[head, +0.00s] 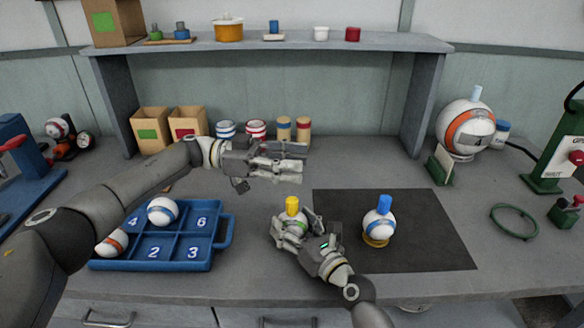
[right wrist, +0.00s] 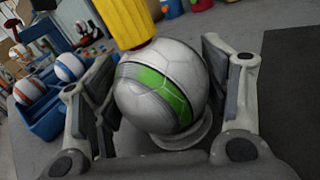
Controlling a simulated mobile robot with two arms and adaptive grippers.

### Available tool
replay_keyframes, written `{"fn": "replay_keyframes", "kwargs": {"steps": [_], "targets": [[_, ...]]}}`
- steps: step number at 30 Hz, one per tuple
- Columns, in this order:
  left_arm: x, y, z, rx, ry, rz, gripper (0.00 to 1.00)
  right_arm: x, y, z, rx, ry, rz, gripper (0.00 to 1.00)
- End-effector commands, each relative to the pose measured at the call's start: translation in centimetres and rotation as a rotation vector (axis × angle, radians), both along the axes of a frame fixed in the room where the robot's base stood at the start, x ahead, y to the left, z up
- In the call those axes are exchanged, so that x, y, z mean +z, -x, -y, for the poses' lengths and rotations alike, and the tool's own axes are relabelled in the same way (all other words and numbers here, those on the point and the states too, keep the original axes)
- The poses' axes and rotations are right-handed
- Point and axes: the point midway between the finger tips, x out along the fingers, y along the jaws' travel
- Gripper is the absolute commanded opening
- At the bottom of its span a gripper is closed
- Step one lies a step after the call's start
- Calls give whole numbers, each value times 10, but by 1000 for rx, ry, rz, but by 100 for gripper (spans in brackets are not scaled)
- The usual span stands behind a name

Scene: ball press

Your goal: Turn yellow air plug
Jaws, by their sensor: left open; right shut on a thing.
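The yellow air plug (head: 292,206) stands upright on top of a white ball with a green stripe (head: 290,228). In the right wrist view the ribbed yellow plug (right wrist: 125,22) rises from the ball (right wrist: 160,90), which rests on a pale ring stand (right wrist: 185,135). My right gripper (head: 295,230) is shut on the ball, with one finger on each side, below the plug; it also shows in the right wrist view (right wrist: 160,100). My left gripper (head: 300,162) is open and empty, above and behind the plug, apart from it.
A ball with a blue plug (head: 379,222) stands on the dark mat (head: 440,245) to the right. A blue numbered tray (head: 226,232) with two balls is at left. Boxes, cups and the shelf (head: 270,42) are behind. The mat's right side is clear.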

Motion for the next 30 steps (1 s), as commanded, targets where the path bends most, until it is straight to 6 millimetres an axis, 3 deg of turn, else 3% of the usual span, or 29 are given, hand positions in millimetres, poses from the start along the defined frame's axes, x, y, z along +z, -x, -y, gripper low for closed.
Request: {"fn": "replay_keyframes", "kwargs": {"steps": [5,15,22,30], "targets": [[12,-11,11,60,35,8,46,0,0,0,0,0,0,45],[71,-73,44,390,187,-3,46,1,0,0,0,-1,1,45],[101,-111,52,622,248,-67,46,1,0,0,0,-1,2,45],[116,-144,50,871,253,-187,46,1,0,0,0,-1,2,45]]}}
